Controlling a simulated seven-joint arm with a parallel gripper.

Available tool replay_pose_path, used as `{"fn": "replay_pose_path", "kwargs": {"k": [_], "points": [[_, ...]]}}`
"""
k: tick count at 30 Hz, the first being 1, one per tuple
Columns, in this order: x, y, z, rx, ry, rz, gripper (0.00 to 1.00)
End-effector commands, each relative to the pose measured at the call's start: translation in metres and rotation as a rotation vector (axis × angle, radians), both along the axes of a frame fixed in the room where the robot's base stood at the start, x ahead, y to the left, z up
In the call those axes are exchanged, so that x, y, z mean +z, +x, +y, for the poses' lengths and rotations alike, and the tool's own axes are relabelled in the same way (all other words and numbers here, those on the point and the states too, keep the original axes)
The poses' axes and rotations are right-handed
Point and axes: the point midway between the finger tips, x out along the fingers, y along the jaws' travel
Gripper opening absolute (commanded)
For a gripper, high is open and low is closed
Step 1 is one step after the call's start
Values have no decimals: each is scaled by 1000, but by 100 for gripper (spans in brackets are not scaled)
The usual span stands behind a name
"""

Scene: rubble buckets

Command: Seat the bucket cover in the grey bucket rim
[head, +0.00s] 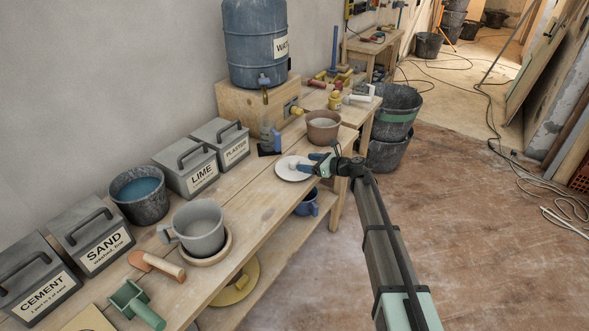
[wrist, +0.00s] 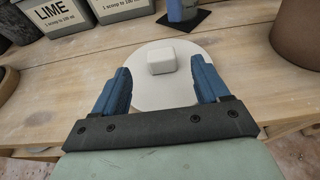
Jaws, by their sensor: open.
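The bucket cover (head: 291,173) is a pale round disc with a blocky knob (wrist: 161,61) on top. It lies flat on the workbench near its front edge. My gripper (head: 309,165) is open at the cover. In the wrist view its blue fingers (wrist: 161,75) stand left and right of the knob with a gap on each side; I cannot tell how high they are above the disc. The light grey bucket (head: 199,233) with a side handle stands upright at the bench's left part on a round wooden base. Its top is open and its inside looks empty.
A brown pot (head: 323,128) stands just behind the cover, beside a blue bottle-like object (head: 270,136). Lidded LIME (head: 187,167) and PLASTER (head: 222,143) boxes and a dark bucket of blue liquid (head: 139,201) line the wall.

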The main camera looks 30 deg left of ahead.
Motion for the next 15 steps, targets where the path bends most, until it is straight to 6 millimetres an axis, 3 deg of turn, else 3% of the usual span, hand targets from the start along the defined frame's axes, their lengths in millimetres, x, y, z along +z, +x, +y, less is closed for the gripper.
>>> {"fn": "replay_pose_path", "kwargs": {"k": [3,11,15], "points": [[-5,1,15,2,0,0,74],[-9,1,27,0,0,-1,74],[-15,2,44,2,-1,0,74]]}}
